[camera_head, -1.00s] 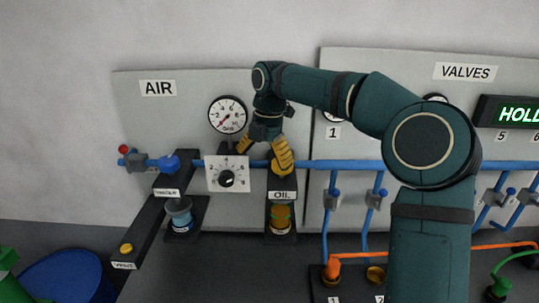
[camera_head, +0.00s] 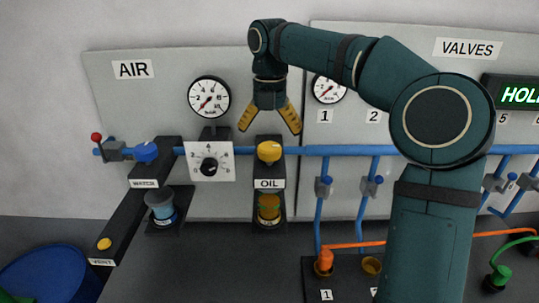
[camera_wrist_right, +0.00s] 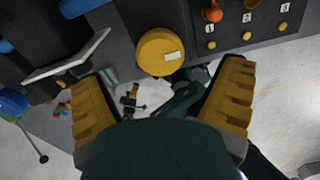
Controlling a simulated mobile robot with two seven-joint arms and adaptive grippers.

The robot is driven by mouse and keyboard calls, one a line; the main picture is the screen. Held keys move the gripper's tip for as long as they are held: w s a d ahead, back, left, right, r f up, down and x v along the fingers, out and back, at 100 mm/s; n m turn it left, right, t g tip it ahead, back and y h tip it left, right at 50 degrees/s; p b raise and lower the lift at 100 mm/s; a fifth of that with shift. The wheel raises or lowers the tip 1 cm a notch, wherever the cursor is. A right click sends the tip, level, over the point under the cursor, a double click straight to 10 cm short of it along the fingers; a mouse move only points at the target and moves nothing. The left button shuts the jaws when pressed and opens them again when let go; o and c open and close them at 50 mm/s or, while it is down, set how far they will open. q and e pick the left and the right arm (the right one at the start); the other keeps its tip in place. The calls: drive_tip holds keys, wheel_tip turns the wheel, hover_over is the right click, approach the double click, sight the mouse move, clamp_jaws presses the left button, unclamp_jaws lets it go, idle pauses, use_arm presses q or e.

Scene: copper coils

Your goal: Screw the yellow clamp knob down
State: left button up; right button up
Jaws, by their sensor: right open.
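The yellow knob (camera_head: 269,151) sits on top of the black OIL post, above the OIL label (camera_head: 269,184). In the right wrist view it is a round yellow disc (camera_wrist_right: 157,50) with a small pale mark, lying beyond and between the two fingers. My right gripper (camera_head: 270,131) points down just above the knob, its yellow fingers spread, with nothing between them. The fingers also show at both sides of the right wrist view (camera_wrist_right: 163,95). My left gripper is not in view.
A blue pipe (camera_head: 310,150) runs behind the knob. A dial plate (camera_head: 224,164) and a pressure gauge (camera_head: 209,97) are left of it. An amber jar (camera_head: 269,208) is below. The blue WATER knob (camera_head: 146,151) and yellow VENT button (camera_head: 104,244) are further left.

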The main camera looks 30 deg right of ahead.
sight(269, 146)
drive_tip(key=shift+f+b, duration=0.5)
drive_tip(key=shift+f, duration=2.3)
drive_tip(key=shift+c, duration=0.2)
drive_tip(key=c, duration=1.2)
